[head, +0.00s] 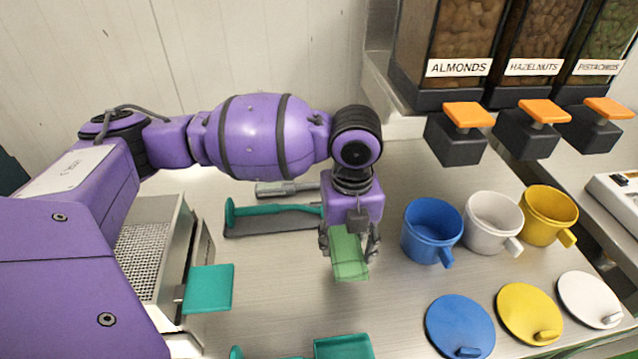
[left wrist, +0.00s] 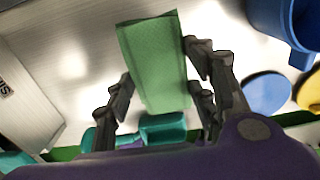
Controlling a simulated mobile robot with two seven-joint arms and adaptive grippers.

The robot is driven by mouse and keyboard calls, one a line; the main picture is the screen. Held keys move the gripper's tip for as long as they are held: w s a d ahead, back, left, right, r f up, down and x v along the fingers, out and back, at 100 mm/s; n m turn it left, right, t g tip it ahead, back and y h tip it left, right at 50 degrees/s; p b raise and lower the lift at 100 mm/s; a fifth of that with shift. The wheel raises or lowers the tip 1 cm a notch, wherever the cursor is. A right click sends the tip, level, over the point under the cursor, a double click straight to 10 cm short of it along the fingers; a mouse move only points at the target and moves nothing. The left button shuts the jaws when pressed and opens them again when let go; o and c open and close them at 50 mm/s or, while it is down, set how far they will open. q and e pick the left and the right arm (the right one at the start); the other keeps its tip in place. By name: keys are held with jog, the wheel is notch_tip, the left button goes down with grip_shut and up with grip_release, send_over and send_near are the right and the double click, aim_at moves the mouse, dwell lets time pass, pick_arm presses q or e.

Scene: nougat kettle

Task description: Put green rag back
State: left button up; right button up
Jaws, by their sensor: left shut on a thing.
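The green rag (head: 347,254) is a small flat cloth hanging down from my left gripper (head: 349,248) in the head view. The gripper's fingers are shut on it, and it hangs above the metal counter, left of the blue cup. In the left wrist view the rag (left wrist: 155,62) stretches out between the fingers of the left gripper (left wrist: 170,92). The upper edge of the rag is hidden by the gripper in the head view. My right gripper is not in view.
Blue (head: 432,232), white (head: 492,222) and yellow (head: 548,214) cups stand right of the gripper, with coloured lids (head: 460,322) in front. Nut dispensers (head: 460,120) stand behind. A teal-handled tool (head: 275,213) lies left; a teal piece (head: 343,347) lies at the front edge.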

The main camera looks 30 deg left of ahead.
aim_at(352, 243)
pick_arm(q)
jog(key=w+f, duration=0.1)
jog(key=f, duration=0.1)
jog(key=w+f, duration=0.2)
jog(key=shift+w+f, duration=0.25)
jog(key=shift+w+f+b, duration=0.15)
jog(key=shift+f, duration=0.75)
jog(key=shift+w+f+b, duration=0.1)
jog(key=shift+f+b, duration=0.05)
jog(key=shift+f, duration=0.7)
jog(key=shift+f, duration=0.1)
jog(key=shift+f, duration=0.1)
jog(key=o, duration=1.2)
jog(key=shift+o, duration=0.2)
notch_tip(352, 243, up, 12)
jog(key=shift+r+p, duration=0.2)
jog(key=shift+p, duration=0.15)
